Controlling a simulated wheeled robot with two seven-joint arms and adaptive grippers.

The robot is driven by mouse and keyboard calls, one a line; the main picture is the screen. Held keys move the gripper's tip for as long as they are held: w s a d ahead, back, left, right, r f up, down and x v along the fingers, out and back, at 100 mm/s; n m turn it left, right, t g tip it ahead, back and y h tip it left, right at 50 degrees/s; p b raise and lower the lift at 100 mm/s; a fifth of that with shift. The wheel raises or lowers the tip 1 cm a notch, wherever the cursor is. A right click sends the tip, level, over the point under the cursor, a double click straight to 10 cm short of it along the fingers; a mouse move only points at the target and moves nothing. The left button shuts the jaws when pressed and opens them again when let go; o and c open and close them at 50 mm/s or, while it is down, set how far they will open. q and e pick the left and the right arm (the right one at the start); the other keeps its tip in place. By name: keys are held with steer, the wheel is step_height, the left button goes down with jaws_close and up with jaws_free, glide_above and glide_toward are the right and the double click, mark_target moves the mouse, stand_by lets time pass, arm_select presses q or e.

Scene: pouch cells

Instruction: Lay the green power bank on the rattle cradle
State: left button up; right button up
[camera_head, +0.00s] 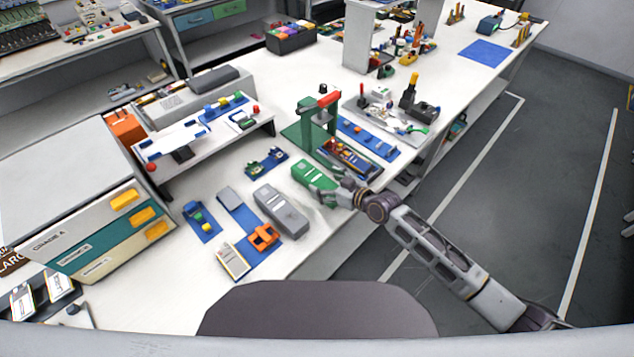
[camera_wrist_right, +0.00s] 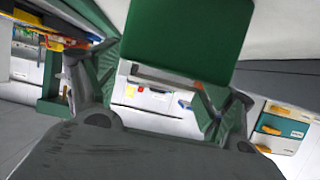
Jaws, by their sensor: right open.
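The green power bank (camera_head: 312,174) lies near the front edge of the white table in the head view. My right gripper (camera_head: 334,191) is at its right end, with the jaws open. In the right wrist view, a large green block (camera_wrist_right: 188,38), which looks like the power bank, sits just beyond the open fingers (camera_wrist_right: 150,98); I cannot tell whether they touch it. An orange holder (camera_head: 264,237) on a blue mat may be the rattle cradle, but I cannot tell for sure. My left gripper is not in view.
A large grey pack (camera_head: 281,210) lies left of the power bank. A green press with a red handle (camera_head: 318,115) stands behind it, and a tray of small parts (camera_head: 349,157) lies to the right. A drawer cabinet (camera_head: 110,238) stands at left. Bare table shows in front.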

mark_target(318, 179)
steer(key=shift+x, duration=1.75)
steer(key=shift+r, duration=0.15)
steer(key=c, duration=1.4)
steer(key=shift+o, duration=0.2)
steer(key=shift+r, duration=0.1)
step_height(318, 179, up, 10)
